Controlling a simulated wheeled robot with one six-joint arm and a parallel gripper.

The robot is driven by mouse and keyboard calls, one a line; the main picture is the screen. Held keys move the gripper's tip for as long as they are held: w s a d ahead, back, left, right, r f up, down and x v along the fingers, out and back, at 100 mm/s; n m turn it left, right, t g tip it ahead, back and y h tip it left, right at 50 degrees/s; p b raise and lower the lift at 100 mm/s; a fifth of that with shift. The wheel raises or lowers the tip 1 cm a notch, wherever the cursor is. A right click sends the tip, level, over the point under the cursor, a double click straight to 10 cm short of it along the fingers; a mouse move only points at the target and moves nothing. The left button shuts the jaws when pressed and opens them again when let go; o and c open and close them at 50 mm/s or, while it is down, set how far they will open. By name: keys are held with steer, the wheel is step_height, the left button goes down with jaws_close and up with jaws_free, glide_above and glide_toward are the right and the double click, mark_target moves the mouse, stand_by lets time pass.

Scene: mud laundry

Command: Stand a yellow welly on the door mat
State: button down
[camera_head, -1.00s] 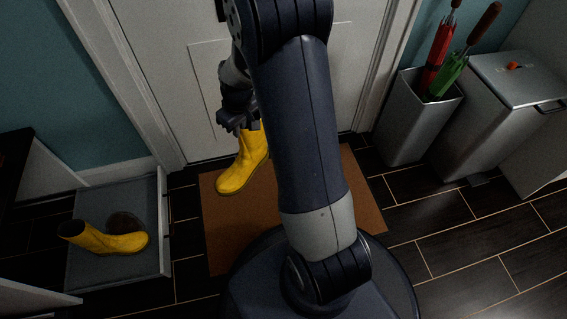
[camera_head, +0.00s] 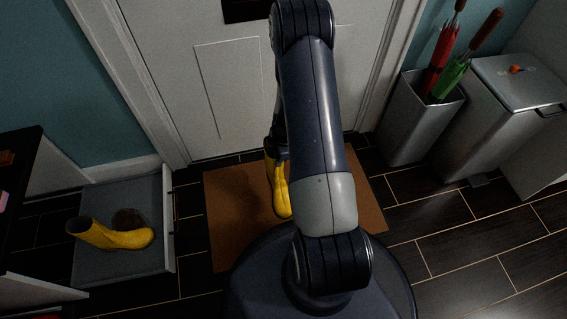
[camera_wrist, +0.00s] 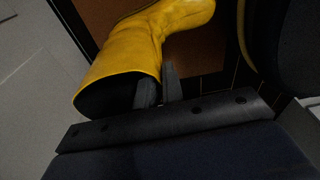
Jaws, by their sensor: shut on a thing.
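A yellow welly (camera_head: 279,187) is upright over the brown door mat (camera_head: 235,215), partly hidden behind my arm. I cannot tell whether its sole touches the mat. My gripper (camera_head: 274,150) is mostly hidden in the head view. In the wrist view my gripper (camera_wrist: 158,88) is shut on the rim of the yellow welly (camera_wrist: 140,45), one finger inside the dark opening and one outside. A second yellow welly (camera_head: 118,238) lies on its side in a grey open drawer or tray (camera_head: 100,268) at the left.
A dark brown round thing (camera_head: 128,218) lies beside the second welly. A grey umbrella stand (camera_head: 412,125) with a red and a green umbrella and a grey pedal bin (camera_head: 490,120) stand at the right. The white door (camera_head: 225,90) is behind the mat. The mat's left part is clear.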

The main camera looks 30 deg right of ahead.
mark_target(281, 179)
steer(key=shift+s+d+f+n+b, duration=0.2)
steer(key=shift+s+f+n+b, duration=0.15)
steer(key=shift+f, duration=1.05)
steer(key=shift+s+d+f+n+b, duration=0.25)
steer(key=shift+f+b, duration=0.2)
steer(key=shift+f, duration=0.95)
steer(key=shift+s+d+f+n+b, duration=0.15)
steer(key=shift+s+f+n+b, duration=0.2)
steer(key=shift+f, duration=1.05)
steer(key=shift+w+a+f+b, duration=0.15)
steer(key=shift+f+b, duration=0.35)
steer(key=shift+b, duration=0.45)
steer(key=shift+w+b, duration=0.15)
steer(key=shift+b, duration=0.3)
steer(key=shift+a+f+b, duration=0.15)
steer(key=shift+f+b, duration=0.25)
steer(key=shift+b, duration=0.35)
steer(key=shift+f+b, duration=0.25)
steer(key=shift+b, duration=0.1)
